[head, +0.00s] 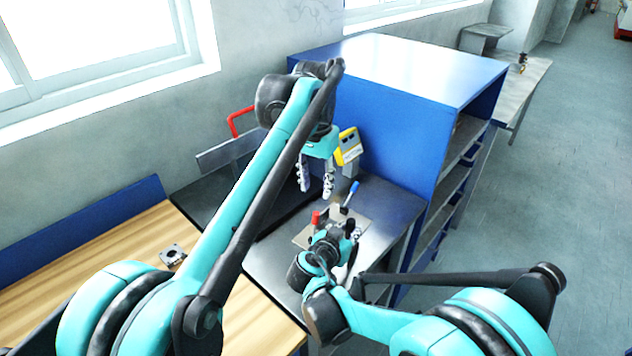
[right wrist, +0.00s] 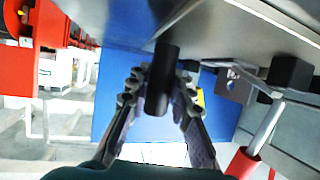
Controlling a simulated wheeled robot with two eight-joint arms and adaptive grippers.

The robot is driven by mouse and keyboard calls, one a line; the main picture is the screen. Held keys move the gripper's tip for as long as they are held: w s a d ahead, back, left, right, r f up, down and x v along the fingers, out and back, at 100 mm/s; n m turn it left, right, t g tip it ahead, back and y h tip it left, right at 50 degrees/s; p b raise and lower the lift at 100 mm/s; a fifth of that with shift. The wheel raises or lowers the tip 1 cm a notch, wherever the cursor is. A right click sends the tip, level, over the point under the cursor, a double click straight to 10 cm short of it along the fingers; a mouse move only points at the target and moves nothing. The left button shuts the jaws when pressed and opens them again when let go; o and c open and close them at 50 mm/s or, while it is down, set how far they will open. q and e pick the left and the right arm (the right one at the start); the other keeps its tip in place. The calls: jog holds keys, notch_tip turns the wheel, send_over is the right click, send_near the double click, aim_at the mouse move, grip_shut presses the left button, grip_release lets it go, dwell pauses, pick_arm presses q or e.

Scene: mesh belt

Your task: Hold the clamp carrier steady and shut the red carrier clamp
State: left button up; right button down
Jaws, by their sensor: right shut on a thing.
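The clamp carrier (head: 302,238) is a flat plate on the dark metal bench, partly hidden by my right gripper. The red carrier clamp's handle (head: 316,217) stands up at its left side. It also shows in the right wrist view as a red grip (right wrist: 243,163) on a metal rod, at the lower right. A blue-handled clamp (head: 351,194) leans at the back of the plate. My right gripper (head: 346,230) is shut on a black cylindrical handle (right wrist: 161,82), between its fingers in the wrist view. My left gripper (head: 316,188) is open and empty above and behind the carrier, fingers pointing down.
A blue cabinet (head: 400,125) stands close behind and right of the carrier. A yellow device (head: 348,146) is beside the left gripper. A red-handled frame (head: 238,121) is at the back left. The wooden bench (head: 120,240) holds a small metal part (head: 173,256).

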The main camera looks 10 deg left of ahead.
dwell(0.4)
jog(key=c, duration=1.3)
grip_release()
